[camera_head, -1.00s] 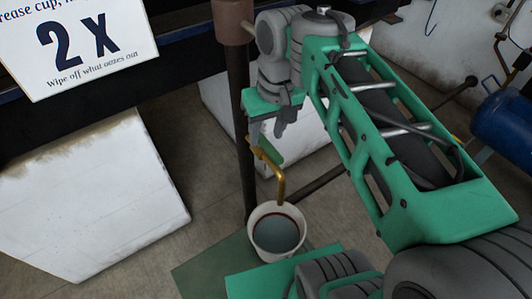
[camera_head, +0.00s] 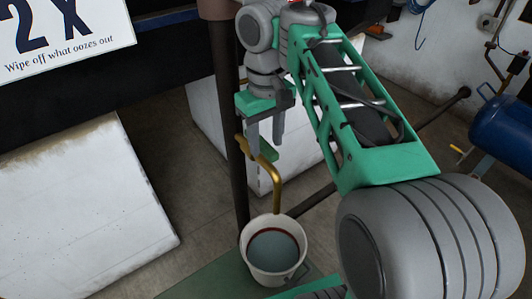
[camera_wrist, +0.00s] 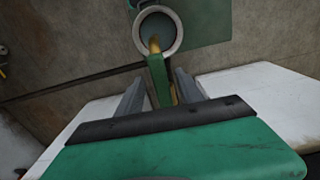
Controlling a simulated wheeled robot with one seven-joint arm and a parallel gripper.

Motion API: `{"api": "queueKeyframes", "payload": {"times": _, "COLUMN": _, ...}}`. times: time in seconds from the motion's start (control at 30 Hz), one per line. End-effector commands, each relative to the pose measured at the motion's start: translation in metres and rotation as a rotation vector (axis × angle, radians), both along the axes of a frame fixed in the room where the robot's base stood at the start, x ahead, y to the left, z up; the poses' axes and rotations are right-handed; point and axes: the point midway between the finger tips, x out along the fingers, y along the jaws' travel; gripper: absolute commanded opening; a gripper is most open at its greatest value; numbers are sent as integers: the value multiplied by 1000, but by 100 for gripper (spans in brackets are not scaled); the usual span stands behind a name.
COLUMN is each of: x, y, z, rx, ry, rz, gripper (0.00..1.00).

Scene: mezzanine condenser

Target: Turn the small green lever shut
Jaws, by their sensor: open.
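The small green lever (camera_wrist: 158,82) sits on a bent brass pipe (camera_head: 276,188). In the wrist view it stands between my two fingers, with a gap showing on both sides. My gripper (camera_head: 265,143) is open and points down at the lever (camera_head: 269,153) in the head view, where a finger partly hides it. In the wrist view my gripper (camera_wrist: 158,80) shows both fingers apart. The pipe's outlet points down into a white cup (camera_head: 249,262) of dark liquid; the cup also shows in the wrist view (camera_wrist: 176,47).
A dark upright post (camera_head: 238,180) stands close behind the pipe. A green plate (camera_head: 205,280) lies under the cup. White blocks (camera_head: 75,205) stand at the left and behind. A blue tank (camera_head: 503,125) is at the right. A printed sign (camera_head: 95,35) hangs top left.

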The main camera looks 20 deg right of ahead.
Motion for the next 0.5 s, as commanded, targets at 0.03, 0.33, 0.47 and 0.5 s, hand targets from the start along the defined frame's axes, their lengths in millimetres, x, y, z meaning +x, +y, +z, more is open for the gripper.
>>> {"api": "queueKeyframes", "payload": {"times": 0.03, "x": 0, "y": 0, "z": -5, "rx": 0, "ry": -1, "rz": 0, "gripper": 44}}
{"api": "queueKeyframes", "payload": {"times": 0.33, "x": 0, "y": 0, "z": -4, "rx": 0, "ry": -1, "rz": 1, "gripper": 40}}
{"api": "queueKeyframes", "payload": {"times": 0.47, "x": 0, "y": 0, "z": -4, "rx": 0, "ry": -1, "rz": 1, "gripper": 30}}
{"api": "queueKeyframes", "payload": {"times": 0.5, "x": 0, "y": 0, "z": -4, "rx": 0, "ry": -1, "rz": 0, "gripper": 26}}
